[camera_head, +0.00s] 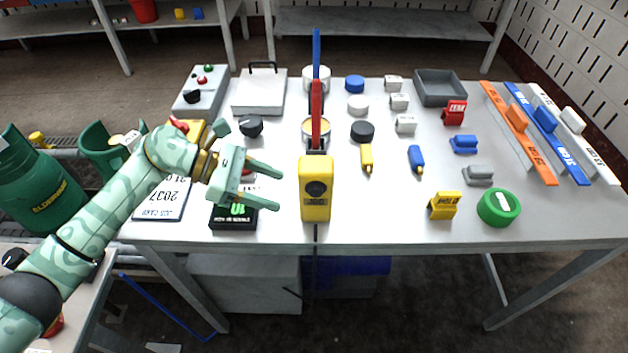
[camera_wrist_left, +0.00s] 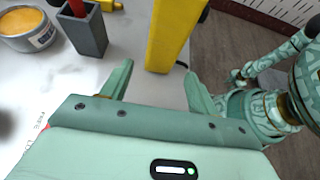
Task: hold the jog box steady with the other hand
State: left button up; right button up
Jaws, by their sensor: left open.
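The jog box, which I take to be the yellow upright box (camera_head: 316,200) with a dark round face, stands at the table's front edge, left of centre. It also shows in the left wrist view (camera_wrist_left: 168,38), tall and yellow, ahead of the fingers. My left gripper (camera_head: 279,189) is open just left of the box, its two fingers pointing at it. In the left wrist view my left gripper (camera_wrist_left: 158,74) has its fingertips apart with the box ahead between them, not visibly touching. My right gripper is not seen; part of a patterned arm of mine shows in the left wrist view.
A black display box (camera_head: 233,222) with green digits sits below my left gripper. A grey holder with a red bar and an open can (camera_wrist_left: 30,30) stand behind the jog box. Yellow and blue markers, coloured blocks and a green round lid (camera_head: 499,208) lie to the right.

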aim_at(310, 202)
pick_arm(q)
jog(key=b+x, duration=0.1)
jog(key=x, duration=0.6)
jog(key=shift+s+d+f, duration=0.1)
jog(key=shift+d+f, duration=0.15)
jog(key=shift+d, duration=0.1)
jog(key=shift+d+f+b, duration=0.2)
jog(key=shift+d+b, duration=0.2)
jog(key=shift+d, duration=0.25)
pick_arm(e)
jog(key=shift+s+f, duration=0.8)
pick_arm(q)
jog(key=c, duration=0.9)
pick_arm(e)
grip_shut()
